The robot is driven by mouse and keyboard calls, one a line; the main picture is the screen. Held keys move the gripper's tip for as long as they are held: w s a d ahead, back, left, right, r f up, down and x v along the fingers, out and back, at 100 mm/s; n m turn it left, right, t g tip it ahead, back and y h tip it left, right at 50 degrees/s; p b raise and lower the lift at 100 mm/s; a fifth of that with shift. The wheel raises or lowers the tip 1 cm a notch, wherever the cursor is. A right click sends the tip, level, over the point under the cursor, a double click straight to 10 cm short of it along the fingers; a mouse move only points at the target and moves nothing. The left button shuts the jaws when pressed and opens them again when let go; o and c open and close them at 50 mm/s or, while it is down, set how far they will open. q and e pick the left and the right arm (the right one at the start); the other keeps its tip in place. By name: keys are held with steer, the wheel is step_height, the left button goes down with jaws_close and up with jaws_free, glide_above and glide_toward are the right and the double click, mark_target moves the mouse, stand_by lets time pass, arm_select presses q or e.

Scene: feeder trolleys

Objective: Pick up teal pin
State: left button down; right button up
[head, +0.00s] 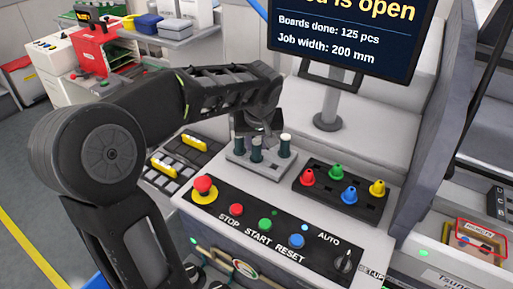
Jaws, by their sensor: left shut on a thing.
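Dark teal pins with pale tops stand upright in a light grey block (240,160) on the machine's top. I see one teal pin (239,146) at the left, one (256,149) at the front and one (285,146) at the right. My left gripper (268,138) reaches down over the block from behind the pins, its arm coming in from the left. It is shut on a teal pin; the fingertips are small and partly hidden, so I cannot tell exactly which pin. My right gripper is out of view.
A black holder (340,196) with red, green, blue and yellow nozzles stands right of the block. A button panel (272,227) with a red emergency knob (204,188) lies in front. A monitor (345,38) stands behind. Yellow-marked feeders (165,166) lie to the left.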

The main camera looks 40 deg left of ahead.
mark_target(256, 141)
arm_select(q)
steer(key=shift+r, duration=0.1)
step_height(256, 141, up, 10)
steer(key=shift+f, duration=0.1)
stand_by(1.7)
